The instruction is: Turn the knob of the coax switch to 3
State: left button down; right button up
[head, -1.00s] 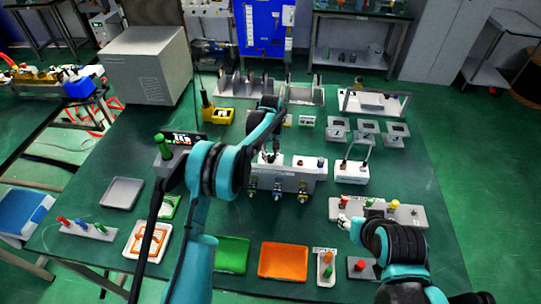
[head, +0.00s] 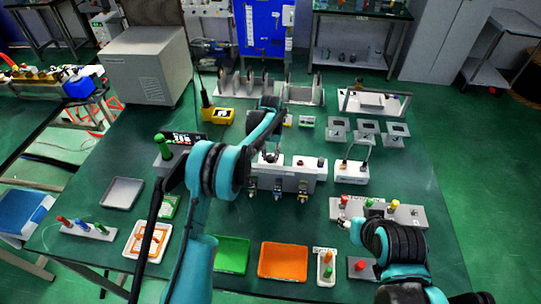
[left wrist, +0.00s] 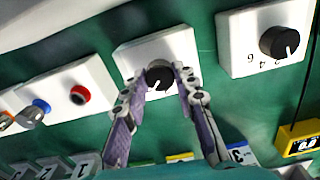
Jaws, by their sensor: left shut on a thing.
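My left gripper (left wrist: 158,73) has its two fingers closed on either side of a black round knob (left wrist: 157,82) on a white panel (left wrist: 185,45) in the left wrist view. The fingers hide part of the knob and its markings, so its setting cannot be read. In the head view my left gripper (head: 268,157) is down at the white unit (head: 290,182) mid-table, small and partly hidden by my arm. My right gripper (head: 344,222) is low at the right, beside a grey panel with coloured buttons (head: 405,215); its fingers are too small to judge.
Another black knob (left wrist: 280,40), with numerals beside it, sits on a separate white panel to the right in the left wrist view. A red button (left wrist: 79,95) is on the left. Green (head: 232,254) and orange (head: 283,261) trays lie at the table's front.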

aim_at(270, 157)
dwell(0.5)
pick_arm(q)
jog(key=c, duration=1.2)
grip_release()
notch_tip(270, 157, up, 12)
